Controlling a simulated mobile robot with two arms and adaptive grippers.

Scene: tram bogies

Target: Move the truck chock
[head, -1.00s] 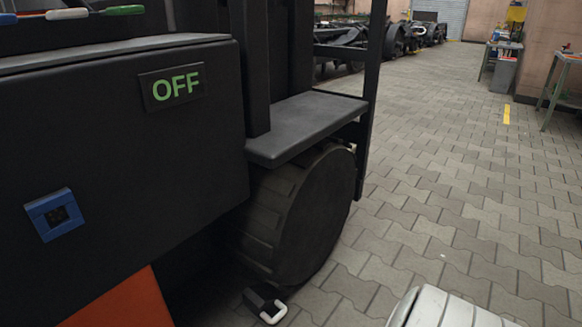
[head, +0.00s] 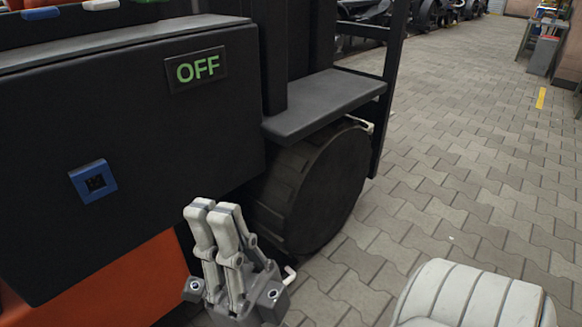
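The chock is mostly hidden at the foot of the truck's dark wheel (head: 325,190); only its white handle (head: 289,275) shows, just right of my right gripper. My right gripper (head: 214,206) stands in front of the truck's side at the bottom of the head view, with its fingers pointing up. It holds nothing that I can see. My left gripper is not in view.
The truck's black body with a green OFF sign (head: 196,70) and a blue-framed socket (head: 93,181) fills the left. A black step (head: 325,104) juts out above the wheel. Paved floor (head: 470,170) lies free to the right. A bin (head: 543,55) stands far right.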

